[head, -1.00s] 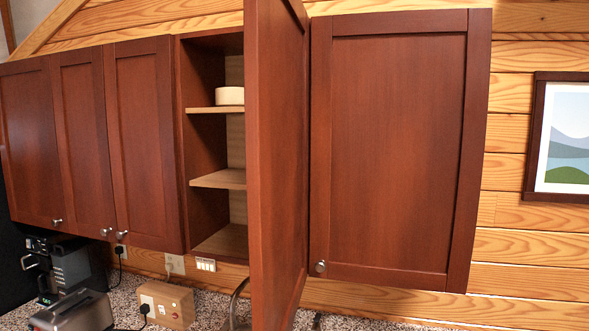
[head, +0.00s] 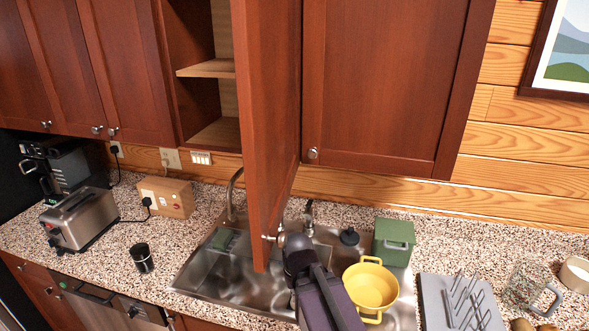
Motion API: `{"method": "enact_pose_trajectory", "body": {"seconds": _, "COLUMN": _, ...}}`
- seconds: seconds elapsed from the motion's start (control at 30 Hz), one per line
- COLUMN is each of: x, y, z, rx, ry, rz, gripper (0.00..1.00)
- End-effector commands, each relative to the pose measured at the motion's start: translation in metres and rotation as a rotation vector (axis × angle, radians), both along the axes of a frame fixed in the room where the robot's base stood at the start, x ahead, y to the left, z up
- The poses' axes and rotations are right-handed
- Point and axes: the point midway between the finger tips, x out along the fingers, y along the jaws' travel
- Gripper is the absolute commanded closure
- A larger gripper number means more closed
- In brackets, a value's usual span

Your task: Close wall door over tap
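The wall door (head: 268,120) is dark red-brown and stands wide open, swung out toward me above the sink. Its cupboard (head: 208,70) shows light wooden shelves inside, to the left of the door. The tap (head: 233,192) rises behind the sink, just left of the door's lower part. My gripper (head: 277,238) is at the door's lower end, close to its knob at the right side. I cannot tell whether it touches the knob or how its fingers stand, since my own dark arm hides them.
A steel sink (head: 200,277) lies below, with a yellow pot (head: 371,287) and a green container (head: 394,240) to the right. A grey peg rack (head: 460,302) and a glass mug (head: 530,288) stand further right. A shut cupboard door (head: 385,80) is right of the open one.

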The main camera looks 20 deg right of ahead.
Motion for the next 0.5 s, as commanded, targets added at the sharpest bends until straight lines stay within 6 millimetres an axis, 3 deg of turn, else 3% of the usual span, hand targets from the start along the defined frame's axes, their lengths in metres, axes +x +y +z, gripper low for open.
{"method": "enact_pose_trajectory", "body": {"seconds": 0.5, "x": 0.0, "y": 0.0, "z": -0.077, "rx": 0.0, "ry": 0.0, "rz": 0.001, "gripper": 1.0}}
